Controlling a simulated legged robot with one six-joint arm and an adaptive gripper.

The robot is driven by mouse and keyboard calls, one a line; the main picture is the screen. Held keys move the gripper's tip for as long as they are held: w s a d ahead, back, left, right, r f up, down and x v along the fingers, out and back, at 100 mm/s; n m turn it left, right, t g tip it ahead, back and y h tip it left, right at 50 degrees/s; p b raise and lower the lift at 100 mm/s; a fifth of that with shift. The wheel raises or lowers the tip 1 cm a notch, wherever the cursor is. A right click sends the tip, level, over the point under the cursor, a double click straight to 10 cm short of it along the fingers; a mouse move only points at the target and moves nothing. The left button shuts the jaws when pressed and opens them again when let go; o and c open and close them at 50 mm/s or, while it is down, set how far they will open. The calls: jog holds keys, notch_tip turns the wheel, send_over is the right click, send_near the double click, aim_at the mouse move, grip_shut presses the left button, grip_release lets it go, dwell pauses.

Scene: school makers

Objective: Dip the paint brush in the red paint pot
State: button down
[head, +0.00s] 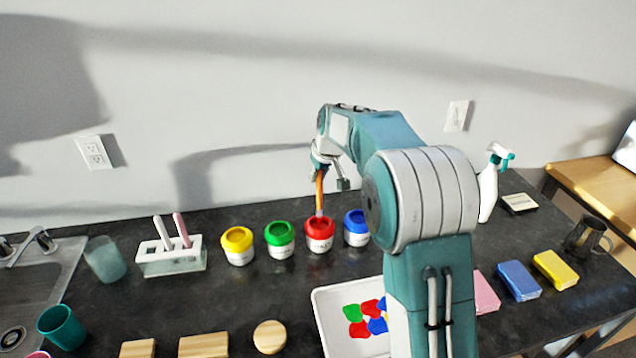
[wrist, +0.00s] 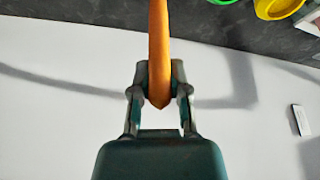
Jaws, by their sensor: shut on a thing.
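My gripper (head: 328,170) is above the red paint pot (head: 319,240) in the head view. It is shut on the orange handle of the paint brush (head: 319,192). The brush hangs nearly upright, and its lower end is at the mouth of the red pot. I cannot tell whether the bristles touch the paint. In the wrist view the orange handle of the brush (wrist: 159,50) sits between both fingers of my gripper (wrist: 160,90). The red pot does not show in the wrist view.
Yellow (head: 237,248), green (head: 280,243) and blue (head: 356,230) pots stand in a row beside the red one. A white palette (head: 335,325) with paint blobs lies in front. A brush holder (head: 172,262) is at left. A spray bottle (head: 488,190) stands at right.

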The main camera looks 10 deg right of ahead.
jog(key=shift+r, duration=2.4)
